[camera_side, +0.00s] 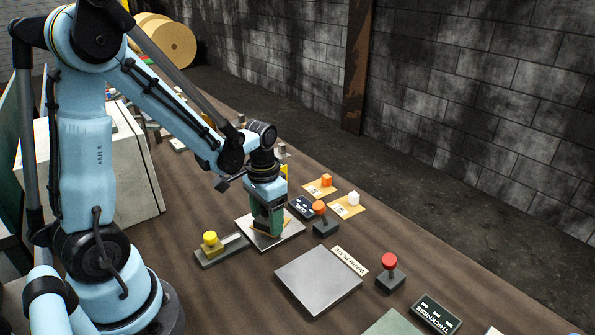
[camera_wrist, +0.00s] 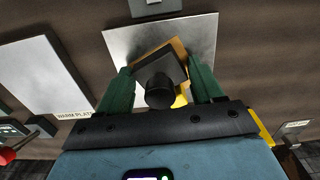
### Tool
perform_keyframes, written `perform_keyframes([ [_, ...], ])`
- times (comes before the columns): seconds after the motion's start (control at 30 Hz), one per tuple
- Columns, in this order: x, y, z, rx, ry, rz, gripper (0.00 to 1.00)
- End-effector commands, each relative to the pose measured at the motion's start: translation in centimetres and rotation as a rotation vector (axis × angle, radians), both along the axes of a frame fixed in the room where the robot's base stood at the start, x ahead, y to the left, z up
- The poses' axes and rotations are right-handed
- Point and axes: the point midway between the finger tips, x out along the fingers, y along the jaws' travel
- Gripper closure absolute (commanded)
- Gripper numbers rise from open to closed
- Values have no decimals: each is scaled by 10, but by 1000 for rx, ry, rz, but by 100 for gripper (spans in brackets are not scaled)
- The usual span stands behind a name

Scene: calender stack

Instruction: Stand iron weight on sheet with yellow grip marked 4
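My gripper (camera_wrist: 160,65) has two green fingers set wide apart, one on each side of a dark iron weight (camera_wrist: 165,65) with a round black knob. The fingers do not touch the knob. The weight stands over an orange-tan sheet (camera_wrist: 178,46) on a pale metal plate (camera_wrist: 205,30).
Sheets with an orange grip (camera_side: 327,181) and a white grip (camera_side: 353,198) lie behind.

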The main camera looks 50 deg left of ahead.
Motion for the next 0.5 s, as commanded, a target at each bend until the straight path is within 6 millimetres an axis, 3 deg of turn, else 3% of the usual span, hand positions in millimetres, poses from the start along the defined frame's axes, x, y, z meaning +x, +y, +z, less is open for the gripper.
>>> perform_keyframes([
  [0.03,0,0,0,0,0,0,25],
  [0.13,0,0,0,0,0,0,10],
  [0.5,0,0,4,0,0,0,10],
])
